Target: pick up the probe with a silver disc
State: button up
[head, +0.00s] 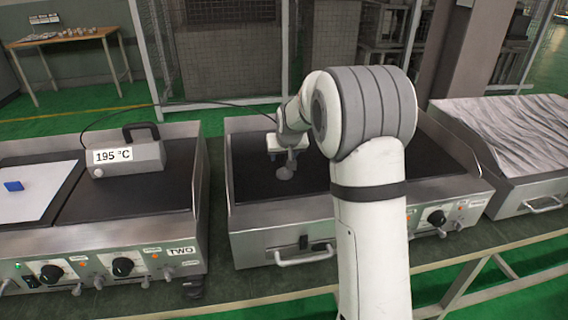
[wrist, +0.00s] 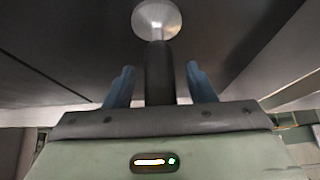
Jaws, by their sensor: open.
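The probe shows in the wrist view as a dark handle (wrist: 159,78) with a round silver disc (wrist: 157,20) at its far end. My gripper (wrist: 160,70) has its two blue fingers apart, one on each side of the handle, with a visible gap on both sides. In the head view my gripper (head: 287,156) is over the middle griddle, and the disc (head: 285,174) shows just below it as a small grey round. My arm and gripper hide most of the probe in the head view.
A thermometer box (head: 128,155) reading 195 °C stands on the left griddle (head: 125,195), with a cable running toward my gripper. A white sheet with a blue block (head: 14,186) lies at far left. The middle griddle (head: 255,165) has raised side walls. A foil-like covered unit (head: 515,130) stands right.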

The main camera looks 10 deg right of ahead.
jog(key=shift+c, duration=0.4)
grip_shut()
jog(key=shift+r, duration=0.15)
